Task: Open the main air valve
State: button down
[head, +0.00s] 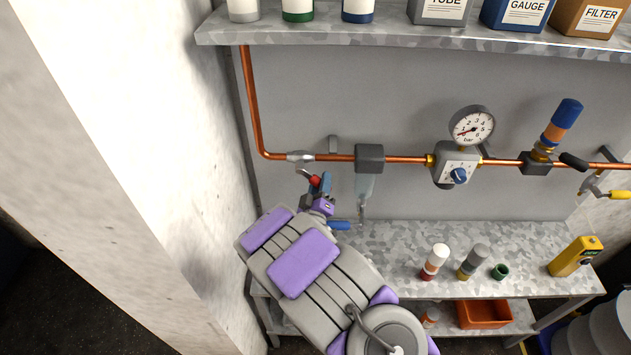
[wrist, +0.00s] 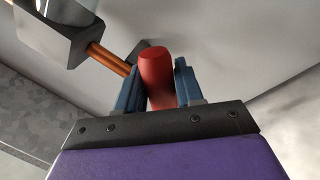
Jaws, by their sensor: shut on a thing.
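The main air valve (head: 300,157) sits on the copper pipe near its left bend, and its lever runs down to a red handle (head: 315,180). My gripper (head: 319,184) is at this handle, below the pipe. In the wrist view, the red handle (wrist: 157,75) stands between the two blue fingers of my gripper (wrist: 157,90), which are shut on it. The fingers hide the lower part of the handle in the head view.
A grey block (head: 369,158), a pressure gauge (head: 472,127) and a regulator with a blue knob (head: 459,176) lie along the pipe to the right. The white wall (head: 130,130) is close on the left. A metal bench (head: 400,240) with bottles lies below.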

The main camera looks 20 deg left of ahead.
jog(key=shift+w+d+r+n, duration=0.1)
jog(key=shift+d+r+n, duration=0.15)
jog(key=shift+n, duration=0.35)
jog(key=shift+d+r+n, duration=0.1)
jog(key=shift+r+n, duration=0.25)
jog(key=shift+n, duration=0.25)
jog(key=n, duration=0.1)
jog(key=r+n+y, duration=0.1)
jog(key=n, duration=0.1)
jog(key=shift+w+d+r+y+p, duration=0.1)
jog(key=shift+d+r+y+p, duration=0.2)
jog(key=shift+d+p, duration=0.1)
jog(key=shift+d+r+n+y+b, duration=0.15)
jog(key=shift+r+n, duration=0.2)
jog(key=shift+n, duration=0.4)
jog(key=shift+r+n+y+b, duration=0.15)
jog(key=shift+r+n, duration=0.25)
jog(key=shift+n, duration=0.4)
jog(key=shift+d+r+n+y, duration=0.1)
jog(key=shift+r+n+y, duration=0.2)
jog(key=shift+n, duration=0.45)
jog(key=shift+r, duration=0.1)
jog(key=c, duration=1.1)
grip_release()
jog(key=shift+c, duration=0.2)
jog(key=o, duration=0.3)
jog(key=shift+a, duration=0.3)
